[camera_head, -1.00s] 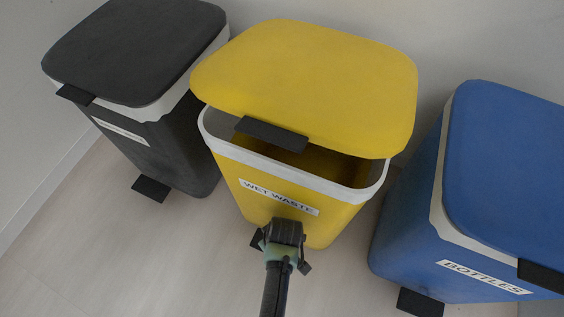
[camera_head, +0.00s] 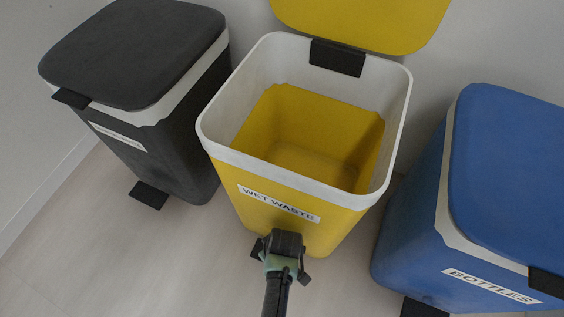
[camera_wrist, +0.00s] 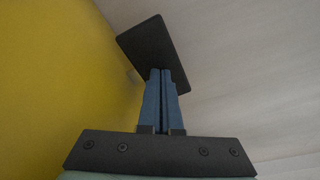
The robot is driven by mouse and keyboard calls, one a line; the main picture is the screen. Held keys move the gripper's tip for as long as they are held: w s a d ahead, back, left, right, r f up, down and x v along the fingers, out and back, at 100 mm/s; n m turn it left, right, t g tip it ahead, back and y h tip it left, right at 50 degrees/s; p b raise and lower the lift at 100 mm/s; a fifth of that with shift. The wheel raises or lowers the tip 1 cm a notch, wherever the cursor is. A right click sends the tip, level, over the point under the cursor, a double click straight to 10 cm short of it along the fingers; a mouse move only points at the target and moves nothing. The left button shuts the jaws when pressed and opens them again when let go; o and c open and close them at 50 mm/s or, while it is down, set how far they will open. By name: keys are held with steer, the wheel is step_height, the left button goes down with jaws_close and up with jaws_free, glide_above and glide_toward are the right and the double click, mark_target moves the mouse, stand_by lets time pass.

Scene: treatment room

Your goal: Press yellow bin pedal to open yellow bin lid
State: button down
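The yellow bin (camera_head: 262,215), labelled WET WASTE, stands in the middle of the head view. Its yellow lid (camera_head: 360,22) is raised and tipped back toward the wall, so the empty-looking inside shows. My gripper (camera_head: 282,245) is low at the bin's front, where the arm hides most of the pedal. In the wrist view the black pedal (camera_wrist: 152,50) lies right at the tips of my gripper (camera_wrist: 162,75). The two blue fingers are together with no object between them. The tips appear to touch the pedal.
A dark grey bin (camera_head: 135,55) with its lid shut and a pedal (camera_head: 148,195) stands at the left. A blue bin (camera_head: 405,240) labelled BOTTLES, with its lid shut, stands at the right. Pale floor (camera_head: 100,265) is clear in front. A wall is behind.

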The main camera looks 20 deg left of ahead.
steer(key=w+a+p+v, duration=0.1)
steer(key=p+v, duration=0.7)
steer(key=shift+r, duration=0.4)
steer(key=shift+s+a, duration=0.15)
steer(key=shift+s, duration=0.05)
stand_by(0.6)
